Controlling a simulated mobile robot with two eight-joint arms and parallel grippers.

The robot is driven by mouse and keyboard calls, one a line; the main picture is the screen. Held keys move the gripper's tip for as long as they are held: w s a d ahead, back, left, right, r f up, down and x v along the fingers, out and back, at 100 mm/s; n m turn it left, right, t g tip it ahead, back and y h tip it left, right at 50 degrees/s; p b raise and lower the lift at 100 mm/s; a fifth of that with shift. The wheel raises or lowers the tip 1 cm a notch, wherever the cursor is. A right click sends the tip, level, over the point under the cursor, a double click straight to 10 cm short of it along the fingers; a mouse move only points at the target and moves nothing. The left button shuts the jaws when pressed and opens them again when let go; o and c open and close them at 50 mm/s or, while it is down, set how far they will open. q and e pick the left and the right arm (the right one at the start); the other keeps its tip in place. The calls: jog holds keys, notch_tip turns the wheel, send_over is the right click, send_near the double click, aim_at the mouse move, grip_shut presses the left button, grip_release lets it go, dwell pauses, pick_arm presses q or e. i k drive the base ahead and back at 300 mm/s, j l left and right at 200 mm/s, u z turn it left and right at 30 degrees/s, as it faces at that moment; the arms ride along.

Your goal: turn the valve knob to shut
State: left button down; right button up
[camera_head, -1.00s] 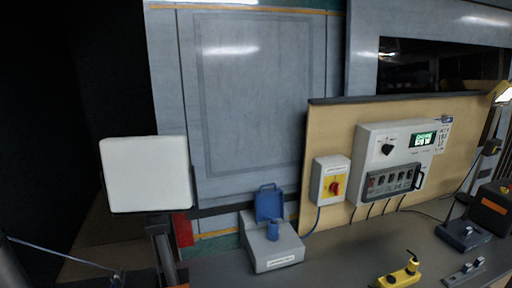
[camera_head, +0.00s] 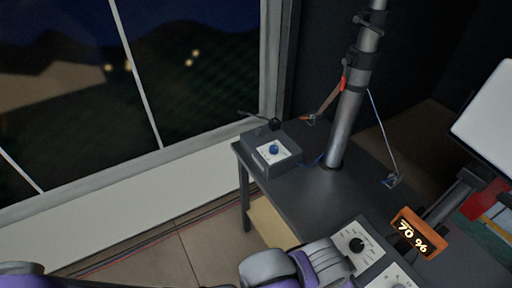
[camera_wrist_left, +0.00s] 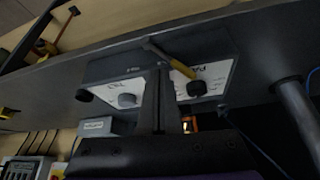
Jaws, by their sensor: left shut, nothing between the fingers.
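In the head view a round blue knob (camera_head: 273,149) sits on the white plate of a grey box (camera_head: 263,163), at the far corner of a dark table. It may be the valve knob; its lettering is too small to read. A small black knob or handle (camera_head: 274,125) shows at the back of this box. My left gripper shows in the left wrist view (camera_wrist_left: 160,100), shut and empty. Its fingers are in front of a knob panel, apart from the blue knob. In the head view its fingertips are hidden. My right gripper is not in view.
A panel with a black knob (camera_head: 356,244) and an orange "70 %" display (camera_head: 413,234) is at the lower right. A grey mast (camera_head: 350,115) stands right of the blue-knob box. A window (camera_head: 190,60) is behind. The dark table top (camera_head: 300,188) is clear between box and panel.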

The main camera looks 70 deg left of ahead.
aim_at(274, 149)
jog(key=u, duration=2.3)
